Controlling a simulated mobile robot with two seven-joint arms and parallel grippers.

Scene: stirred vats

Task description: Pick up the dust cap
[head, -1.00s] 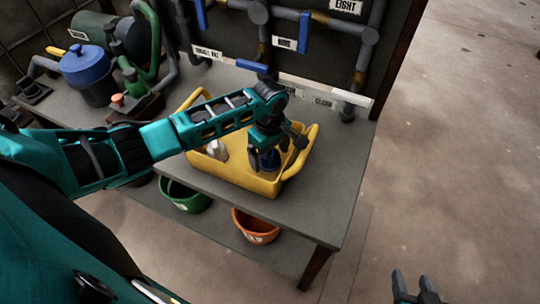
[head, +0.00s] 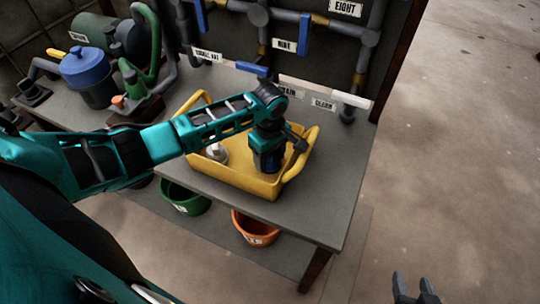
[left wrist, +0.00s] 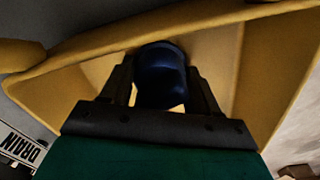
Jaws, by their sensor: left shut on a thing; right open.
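A dark blue cap, which I take to be the dust cap (left wrist: 160,75), sits between the two fingers of my left gripper (left wrist: 162,92) in the left wrist view. The gripper is shut on it. In the head view my left gripper (head: 268,160) points down into the yellow tray (head: 240,182), and only a little blue shows at its fingers. I cannot tell whether the cap touches the tray floor. My right gripper (head: 415,288) is open and empty over the floor at the lower right.
A silver fitting (head: 217,152) lies in the tray, left of my left gripper. The tray has raised walls and yellow handles. Pipes with blue levers (head: 305,34) stand behind the bench. A blue-lidded pot (head: 86,68) stands at the left. Green (head: 185,198) and orange (head: 255,228) buckets are below.

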